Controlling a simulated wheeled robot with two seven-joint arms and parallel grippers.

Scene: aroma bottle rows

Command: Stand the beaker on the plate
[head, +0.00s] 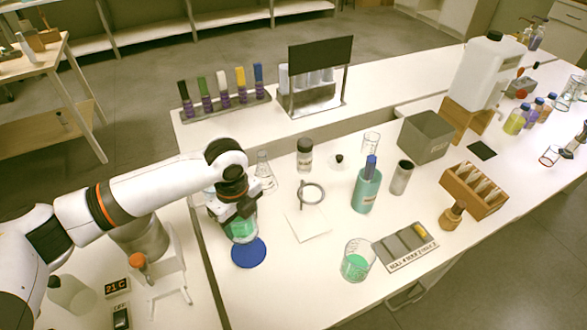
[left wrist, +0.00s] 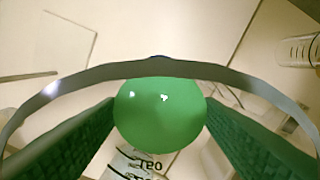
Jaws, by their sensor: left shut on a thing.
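My left gripper (head: 236,207) is shut on a clear glass beaker (head: 243,232) with green liquid. The blue round plate (head: 249,254) lies on the bench under and just in front of the beaker. The beaker looks upright over the plate's back part; I cannot tell whether its base touches the plate. In the left wrist view, the beaker's rim (left wrist: 160,70) and green liquid (left wrist: 160,115) show between the two dark finger pads, with printed marks on the glass. Only a sliver of blue shows behind the rim there. My right gripper is not in view.
A second beaker with green liquid (head: 356,262) stands to the right, near a grey labelled tray (head: 405,247). A conical flask (head: 264,172) stands behind my gripper. A white sheet with a ring stand (head: 310,193) and a teal bottle (head: 366,188) are further right.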

